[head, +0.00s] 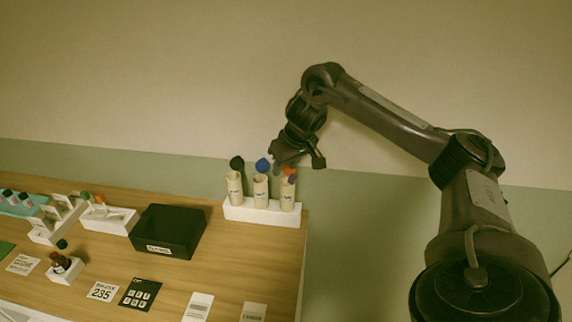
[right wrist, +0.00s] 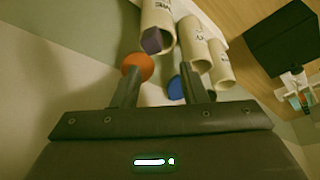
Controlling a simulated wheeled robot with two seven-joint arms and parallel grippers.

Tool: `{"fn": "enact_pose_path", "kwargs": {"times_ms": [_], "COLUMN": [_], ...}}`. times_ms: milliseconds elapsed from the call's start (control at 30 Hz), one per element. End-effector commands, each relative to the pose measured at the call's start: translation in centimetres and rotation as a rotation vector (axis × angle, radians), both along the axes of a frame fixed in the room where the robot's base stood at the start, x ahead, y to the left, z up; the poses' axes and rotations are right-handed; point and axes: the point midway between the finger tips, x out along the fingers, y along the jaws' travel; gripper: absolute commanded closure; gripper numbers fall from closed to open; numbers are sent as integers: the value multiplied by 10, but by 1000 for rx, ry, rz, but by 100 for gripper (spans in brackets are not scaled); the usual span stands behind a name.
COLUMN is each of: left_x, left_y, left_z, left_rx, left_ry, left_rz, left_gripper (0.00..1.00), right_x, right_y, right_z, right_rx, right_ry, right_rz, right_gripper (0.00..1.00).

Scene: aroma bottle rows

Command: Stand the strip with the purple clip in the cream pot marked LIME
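A purple clip (right wrist: 152,41) shows at the mouth of the nearest cream pot (right wrist: 158,18) in the right wrist view. In the head view the purple clip (head: 292,179) is small, at the rightmost cream pot (head: 287,196). Its strip is mostly hidden. The lettering on the pots is too small to read surely, so I cannot tell which is LIME. My right gripper (head: 291,166) is above the rightmost pot. In the right wrist view its fingers (right wrist: 160,80) are apart with nothing clamped between them. My left gripper is out of view.
The pots stand in a white rack (head: 262,214) at the table's right end. Black (head: 237,162), blue (head: 262,165) and orange (head: 288,170) tops rise behind them. A black box (head: 168,232), white holders, a small dark bottle (head: 60,262) and printed cards lie to the left.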

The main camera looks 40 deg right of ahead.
Motion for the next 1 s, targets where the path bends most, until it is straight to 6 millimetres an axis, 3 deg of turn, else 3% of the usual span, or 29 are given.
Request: {"fn": "enact_pose_path", "kwargs": {"times_ms": [267,700,833,1000], "left_x": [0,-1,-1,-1], "left_y": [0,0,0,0], "left_z": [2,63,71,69], "left_rx": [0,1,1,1], "left_ry": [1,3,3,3], "left_rz": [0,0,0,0], "left_gripper": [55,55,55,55], "right_x": [0,0,0,0], "right_y": [0,0,0,0], "right_z": [2,58,72,70], "right_rx": [0,0,0,0], "right_ry": [0,0,-2,0], "right_rz": [0,0,-1,-1], "right_gripper": [61,61,61,61]}}
